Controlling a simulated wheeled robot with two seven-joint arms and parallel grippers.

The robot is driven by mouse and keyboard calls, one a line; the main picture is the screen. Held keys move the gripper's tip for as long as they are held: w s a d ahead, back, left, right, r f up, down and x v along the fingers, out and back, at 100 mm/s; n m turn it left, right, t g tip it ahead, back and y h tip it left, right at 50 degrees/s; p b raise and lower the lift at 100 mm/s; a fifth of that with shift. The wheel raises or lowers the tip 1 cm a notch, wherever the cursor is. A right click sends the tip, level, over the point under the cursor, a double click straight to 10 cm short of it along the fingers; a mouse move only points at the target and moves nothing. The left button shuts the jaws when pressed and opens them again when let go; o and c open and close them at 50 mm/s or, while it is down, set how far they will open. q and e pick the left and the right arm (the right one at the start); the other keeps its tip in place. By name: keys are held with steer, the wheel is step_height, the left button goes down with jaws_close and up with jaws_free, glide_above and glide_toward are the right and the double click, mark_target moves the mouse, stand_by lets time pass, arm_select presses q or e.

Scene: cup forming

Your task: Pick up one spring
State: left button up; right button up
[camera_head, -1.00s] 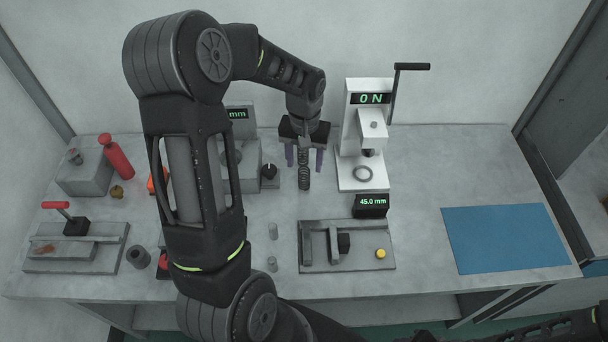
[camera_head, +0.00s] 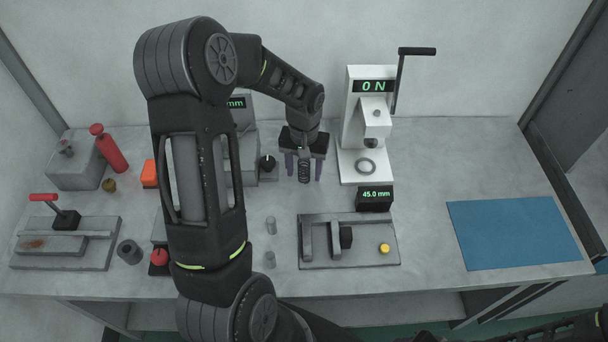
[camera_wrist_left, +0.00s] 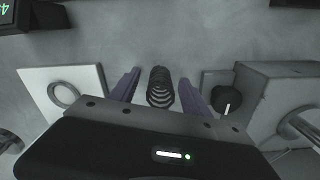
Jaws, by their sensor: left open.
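A dark coil spring (camera_head: 304,168) stands on the table toward the back, left of the white press. My left gripper (camera_head: 304,174) is over it, pointing down, with one purple finger on each side of the spring. In the left wrist view the spring (camera_wrist_left: 160,87) shows between the two open fingers (camera_wrist_left: 161,88), with a gap on both sides. The gripper body hides part of the spring. My right gripper is not in view; only part of a dark arm shows at the lower right edge of the head view.
The white press (camera_head: 362,130) with a "0 N" display stands close on the right. A grey device with a black knob (camera_head: 267,163) is close on the left. A fixture plate (camera_head: 372,250) and two small cylinders (camera_head: 270,225) lie in front. A blue mat (camera_head: 515,233) lies far right.

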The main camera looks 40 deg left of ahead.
arm_select(q)
steer(key=shift+f, duration=0.25)
stand_by(0.4)
jaws_close()
stand_by(0.4)
